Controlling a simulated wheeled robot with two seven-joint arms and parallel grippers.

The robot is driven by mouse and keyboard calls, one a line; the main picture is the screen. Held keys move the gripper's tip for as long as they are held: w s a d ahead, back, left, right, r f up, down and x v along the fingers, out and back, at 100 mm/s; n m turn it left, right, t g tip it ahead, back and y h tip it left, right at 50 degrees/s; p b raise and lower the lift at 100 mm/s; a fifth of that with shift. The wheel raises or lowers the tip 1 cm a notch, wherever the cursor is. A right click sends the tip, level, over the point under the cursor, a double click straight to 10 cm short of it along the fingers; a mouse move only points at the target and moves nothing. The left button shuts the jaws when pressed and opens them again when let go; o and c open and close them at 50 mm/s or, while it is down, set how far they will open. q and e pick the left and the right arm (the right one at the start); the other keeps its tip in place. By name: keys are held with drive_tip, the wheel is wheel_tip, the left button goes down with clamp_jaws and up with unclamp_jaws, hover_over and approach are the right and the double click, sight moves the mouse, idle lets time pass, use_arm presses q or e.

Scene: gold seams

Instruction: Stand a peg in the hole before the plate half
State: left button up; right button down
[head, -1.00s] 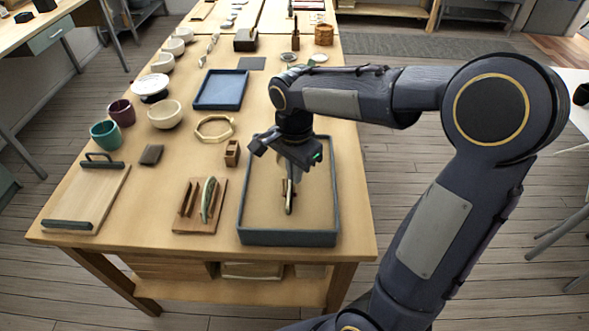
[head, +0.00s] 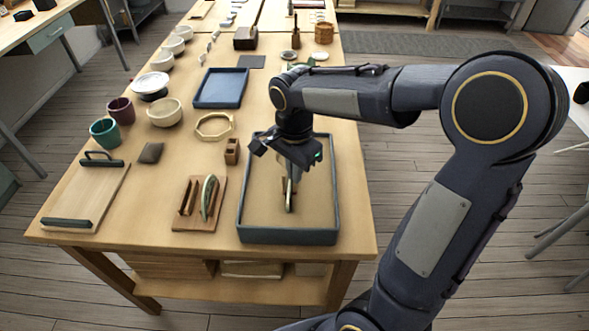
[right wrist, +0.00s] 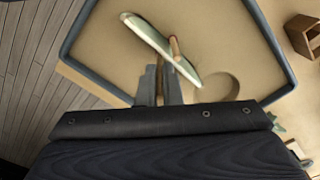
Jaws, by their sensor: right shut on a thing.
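The sand-filled tray (head: 243,205) stands at the right front of the table. The pale plate half (head: 289,200) stands on edge in the sand; in the right wrist view the plate half (right wrist: 150,36) runs slantwise, with a brown peg (right wrist: 174,48) close against its face. My right gripper (right wrist: 160,88) points down into the tray, its fingers near the plate half, shut on a thin brown peg mostly hidden between them. A round hollow (right wrist: 222,88) shows in the sand, partly hidden by the gripper body. My left gripper is out of view.
A small wooden block (head: 232,152) with openings stands left of the tray. A wooden rack (head: 190,222) with upright pieces, a board with dark handles (head: 92,195), a grey pad (head: 150,153) and a blue tray (head: 220,90) are further left and back.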

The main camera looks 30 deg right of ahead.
drive_tip(key=shift+f+b, duration=0.3)
drive_tip(key=shift+f, duration=0.3)
idle(1.1)
drive_tip(key=shift+r, duration=0.1)
drive_tip(key=shift+r+p, duration=2.3)
drive_tip(key=shift+r, duration=0.3)
drive_tip(key=shift+f, duration=0.15)
drive_tip(key=shift+f+b, duration=1.1)
drive_tip(key=shift+f, duration=0.4)
drive_tip(key=shift+f+b, duration=0.6)
drive_tip(key=shift+f, duration=0.4)
idle(0.7)
